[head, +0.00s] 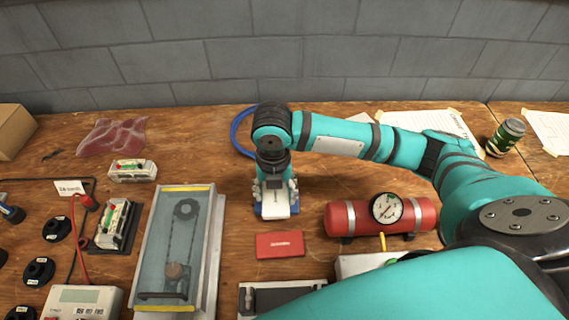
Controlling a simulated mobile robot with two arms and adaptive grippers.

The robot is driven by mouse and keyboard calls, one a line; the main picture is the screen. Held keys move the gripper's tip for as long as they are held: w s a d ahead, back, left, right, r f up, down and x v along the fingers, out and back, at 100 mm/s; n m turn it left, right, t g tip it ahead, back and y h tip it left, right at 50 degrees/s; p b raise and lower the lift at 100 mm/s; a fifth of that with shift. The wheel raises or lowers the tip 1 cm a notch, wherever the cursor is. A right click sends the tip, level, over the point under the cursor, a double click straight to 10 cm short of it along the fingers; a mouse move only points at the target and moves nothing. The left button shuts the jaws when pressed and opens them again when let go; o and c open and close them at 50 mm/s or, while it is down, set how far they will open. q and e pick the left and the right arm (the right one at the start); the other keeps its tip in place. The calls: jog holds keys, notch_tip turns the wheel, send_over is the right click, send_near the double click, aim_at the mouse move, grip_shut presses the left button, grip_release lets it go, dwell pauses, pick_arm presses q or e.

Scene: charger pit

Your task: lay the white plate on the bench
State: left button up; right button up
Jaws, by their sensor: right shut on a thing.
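My right gripper (275,187) reaches down over the middle of the wooden bench (330,185). It is shut on the white plate (276,206), a small pale piece that shows between and below the fingers. The plate's lower end is close to the bench top; I cannot tell whether it touches. The gripper body hides part of the plate. My left gripper is not in view.
A red box (280,245) lies just in front of the plate. A red cylinder with a gauge (387,208) is to the right. A clear-covered belt case (180,245) stands to the left. A blue loop (238,130) lies behind. Bare wood lies between the plate and the cylinder.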

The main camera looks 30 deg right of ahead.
jog(key=w+d, duration=0.2)
jog(key=w, duration=0.1)
jog(key=w+d, duration=0.3)
jog(key=w+d+f, duration=0.1)
jog(key=w+d, duration=0.1)
jog(key=w, duration=0.2)
jog(key=shift+d, duration=0.3)
jog(key=shift+d+f, duration=0.1)
jog(key=shift+f, duration=1.7)
jog(key=shift+f, duration=0.1)
jog(key=o, duration=1.2)
jog(key=shift+f, duration=0.1)
notch_tip(320, 180, up, 12)
jog(key=shift+r+p, duration=0.2)
jog(key=shift+p, duration=0.2)
